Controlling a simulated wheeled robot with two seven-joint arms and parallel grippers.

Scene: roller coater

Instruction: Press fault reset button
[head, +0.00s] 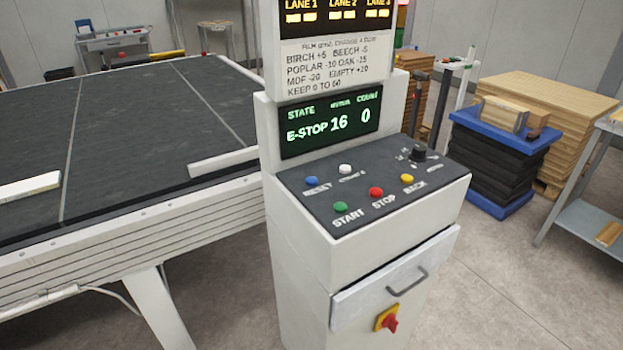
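The control console (365,225) stands in the middle of the head view. Its sloped dark panel carries a blue button (311,182) labelled RESET at the upper left. A white button (345,169) sits right of it, its label too small to read surely. Green START (340,207), red STOP (376,192) and yellow BACK (407,179) buttons sit in the row in front. A black knob (418,153) is at the far right of the panel. The display (331,122) reads E-STOP, 16 and count 0. Neither gripper is in view.
A dark conveyor table (130,120) fills the left. A red and yellow switch (388,319) sits below the console's handled drawer (395,275). A blue-topped black stack (500,150) and stacked boards (560,110) stand behind right. The floor in front right is clear.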

